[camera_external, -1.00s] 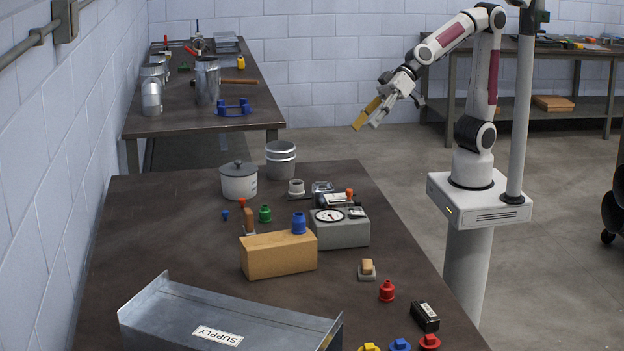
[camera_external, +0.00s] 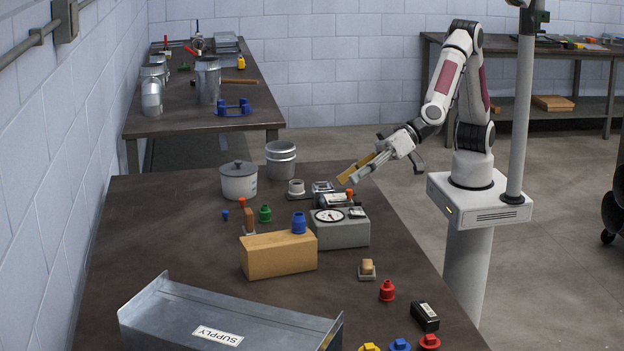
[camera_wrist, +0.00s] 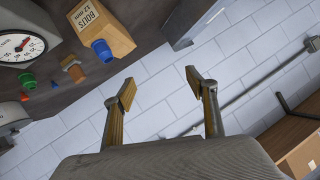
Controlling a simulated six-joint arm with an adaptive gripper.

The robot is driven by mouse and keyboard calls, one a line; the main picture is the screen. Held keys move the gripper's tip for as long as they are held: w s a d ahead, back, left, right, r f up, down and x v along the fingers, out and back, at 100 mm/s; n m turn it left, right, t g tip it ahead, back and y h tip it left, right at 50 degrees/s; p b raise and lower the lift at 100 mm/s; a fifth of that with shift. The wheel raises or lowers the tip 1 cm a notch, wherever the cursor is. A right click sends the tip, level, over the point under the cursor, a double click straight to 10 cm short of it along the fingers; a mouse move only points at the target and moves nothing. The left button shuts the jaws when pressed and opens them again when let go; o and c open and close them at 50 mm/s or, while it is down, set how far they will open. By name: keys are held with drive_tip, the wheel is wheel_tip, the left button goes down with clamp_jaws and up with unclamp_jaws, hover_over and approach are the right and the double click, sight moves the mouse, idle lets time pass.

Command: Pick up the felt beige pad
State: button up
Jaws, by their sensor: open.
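A small beige block on a flat grey base (camera_external: 367,267) sits on the near table, right of the cardboard box; it looks like the felt beige pad, though its material is too small to tell. I cannot make it out in the wrist view. My gripper (camera_external: 348,180) is above the back right of the near table, behind the dial gauge box and well away from the beige block. In the wrist view my gripper (camera_wrist: 160,92) shows two tan fingers wide apart with nothing between them.
The grey dial box (camera_external: 342,232), cardboard box (camera_external: 278,258) and blue bottle (camera_external: 299,223) crowd the middle of the table. A red bottle (camera_external: 387,291) and black box (camera_external: 425,317) stand near the beige block. A metal supply tray (camera_external: 230,315) fills the front left.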

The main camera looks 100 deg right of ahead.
drive_tip(key=s+a+f+m+h, duration=0.1)
drive_tip(key=s+a+f+h, duration=0.15)
drive_tip(key=f, duration=0.25)
drive_tip(key=s+a+f+h, duration=0.1)
drive_tip(key=s+a+f, duration=0.15)
drive_tip(key=f, duration=0.35)
drive_tip(key=t+h, duration=0.1)
drive_tip(key=h, duration=0.3)
approach(371, 263)
drive_tip(key=shift+w+d+r+y, duration=0.1)
drive_tip(key=shift+w+d+y, duration=0.05)
drive_tip(key=shift+w+d, duration=0.2)
drive_tip(key=shift+w+d+r+y, duration=0.1)
drive_tip(key=shift+w+d, duration=0.1)
drive_tip(key=shift+w, duration=0.3)
drive_tip(key=shift+w, duration=0.1)
drive_tip(key=shift+x, duration=1.25)
drive_tip(key=shift+f, duration=0.1)
drive_tip(key=shift+w+d+f, duration=0.1)
drive_tip(key=shift+w+f, duration=0.45)
drive_tip(key=shift+w, duration=0.2)
drive_tip(key=shift+w+d+f, duration=0.1)
drive_tip(key=shift+w+f, duration=0.5)
drive_tip(key=shift+w, duration=0.15)
drive_tip(key=shift+x, duration=0.8)
